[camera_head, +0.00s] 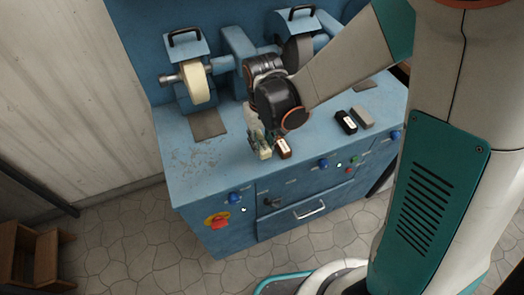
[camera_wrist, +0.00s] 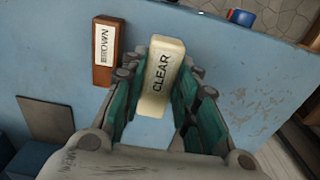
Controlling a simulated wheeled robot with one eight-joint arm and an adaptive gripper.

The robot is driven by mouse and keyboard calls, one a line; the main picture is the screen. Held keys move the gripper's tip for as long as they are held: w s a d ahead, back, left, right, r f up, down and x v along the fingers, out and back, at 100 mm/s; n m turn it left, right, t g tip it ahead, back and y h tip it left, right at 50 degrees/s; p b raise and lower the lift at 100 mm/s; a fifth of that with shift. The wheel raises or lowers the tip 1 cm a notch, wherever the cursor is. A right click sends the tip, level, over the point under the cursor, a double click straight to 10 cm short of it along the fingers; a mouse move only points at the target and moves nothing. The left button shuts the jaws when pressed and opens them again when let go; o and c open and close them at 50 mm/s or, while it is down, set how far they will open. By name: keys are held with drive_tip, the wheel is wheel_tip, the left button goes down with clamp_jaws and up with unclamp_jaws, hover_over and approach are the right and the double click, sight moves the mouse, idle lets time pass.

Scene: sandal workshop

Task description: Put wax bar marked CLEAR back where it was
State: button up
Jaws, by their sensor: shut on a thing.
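The wax bar marked CLEAR (camera_wrist: 160,80) is a cream-coloured block, seen between the two green-padded fingers of my gripper (camera_wrist: 155,100) in the wrist view. My gripper is shut on it. In the head view the cream bar (camera_head: 265,153) shows below my gripper (camera_head: 257,141), close to the front edge of the blue bench top (camera_head: 195,165). I cannot tell whether the bar touches the bench. The brown bar marked BROWN (camera_wrist: 104,50) lies beside it; in the head view it (camera_head: 283,149) is just right of the cream bar.
A black bar (camera_head: 346,122) and a grey bar (camera_head: 363,117) lie further right on the bench. A cream polishing wheel (camera_head: 196,83) stands at the back left. Blue knobs and a red switch (camera_head: 217,221) are on the front panel. The bench's left front is clear.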

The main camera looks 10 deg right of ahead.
sight(262, 144)
drive_tip(key=shift+f+b, duration=1.2)
drive_tip(key=shift+f, duration=0.65)
drive_tip(key=shift+f, duration=0.2)
drive_tip(key=o, duration=1.1)
drive_tip(key=shift+c, duration=0.2)
drive_tip(key=shift+r, duration=0.1)
wheel_tip(262, 144, up, 12)
drive_tip(key=p, duration=0.4)
drive_tip(key=shift+s+r, duration=0.1)
